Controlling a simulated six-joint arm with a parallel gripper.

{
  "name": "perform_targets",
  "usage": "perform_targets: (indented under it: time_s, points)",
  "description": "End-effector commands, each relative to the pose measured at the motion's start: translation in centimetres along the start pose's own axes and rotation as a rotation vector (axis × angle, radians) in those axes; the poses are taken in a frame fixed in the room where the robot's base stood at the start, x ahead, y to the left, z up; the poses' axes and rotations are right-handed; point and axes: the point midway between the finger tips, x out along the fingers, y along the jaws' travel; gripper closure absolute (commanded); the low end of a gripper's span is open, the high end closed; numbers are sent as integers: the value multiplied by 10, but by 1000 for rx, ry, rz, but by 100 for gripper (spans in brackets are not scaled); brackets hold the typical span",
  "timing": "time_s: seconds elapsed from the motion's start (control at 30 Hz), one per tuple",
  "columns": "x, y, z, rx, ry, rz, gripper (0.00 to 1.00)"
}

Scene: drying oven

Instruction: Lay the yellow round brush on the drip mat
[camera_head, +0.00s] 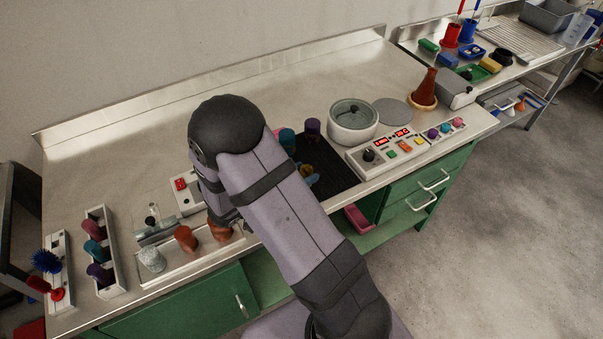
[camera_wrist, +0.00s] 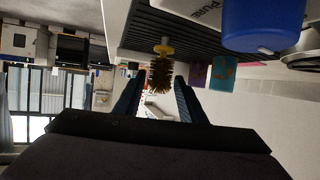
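The yellow round brush (camera_head: 307,171) shows in the head view at the dark drip mat (camera_head: 341,178), partly hidden by my arm. In the wrist view the brush (camera_wrist: 160,73) has a yellow collar and brownish-gold bristles, and the ridged dark mat (camera_wrist: 135,32) lies beyond it at the top. My gripper (camera_wrist: 160,84) is open, with its two dark blue fingers on either side of the bristles and a gap visible on both sides. In the head view my gripper is mostly hidden behind the arm. I cannot tell whether the brush touches the mat.
A teal cup (camera_head: 287,140) and a purple cup (camera_head: 312,128) stand at the mat's back. A tray with orange-brown items (camera_head: 187,239) is to the left. A blue container (camera_wrist: 262,22) looms close in the wrist view.

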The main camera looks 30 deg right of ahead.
Motion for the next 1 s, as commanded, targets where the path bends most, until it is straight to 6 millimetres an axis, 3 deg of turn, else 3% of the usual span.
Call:
perform_targets:
  time_s: [0.47, 1.0]
  points:
    - [-8, -1, -3, 0, 0, -3, 63]
    - [-95, -1, -2, 1, -1, -5, 63]
